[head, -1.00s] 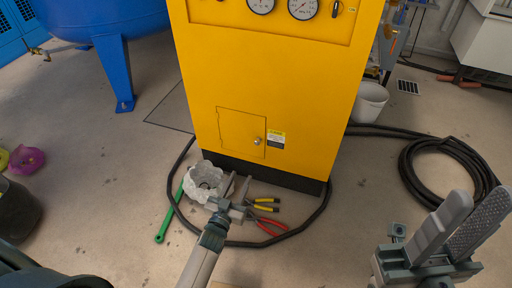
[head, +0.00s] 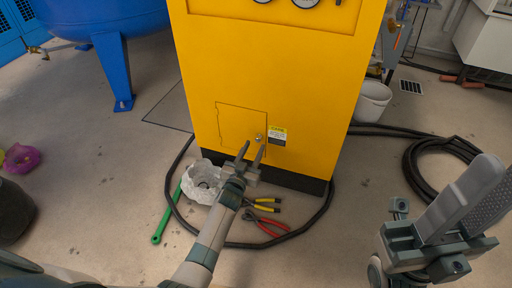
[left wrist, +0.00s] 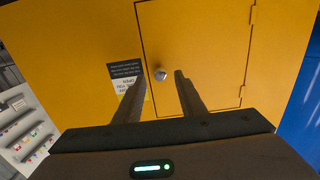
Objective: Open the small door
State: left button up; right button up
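The small door (head: 236,124) is a square panel low on the front of the yellow cabinet (head: 270,70). It looks shut. Its round metal knob (head: 258,138) sits near the door's right edge in the head view. My left gripper (head: 251,153) is open just in front of and below the knob. In the left wrist view the knob (left wrist: 160,75) shows beyond and between the two fingers (left wrist: 158,90), apart from them, and the hinges are on the right. My right gripper (head: 462,205) is at the lower right, its fingers apart and empty.
A crumpled whitish object (head: 202,183), a green tool (head: 165,214) and pliers (head: 265,224) lie on the floor below the cabinet. A black hose (head: 325,206) loops around them. A white bucket (head: 372,100) stands right of the cabinet, a blue tank (head: 105,22) to the left.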

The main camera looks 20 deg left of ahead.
aim_at(257, 141)
pick_arm(q)
jog(key=shift+w+b, duration=0.45)
jog(key=shift+w, duration=1.2)
grip_shut()
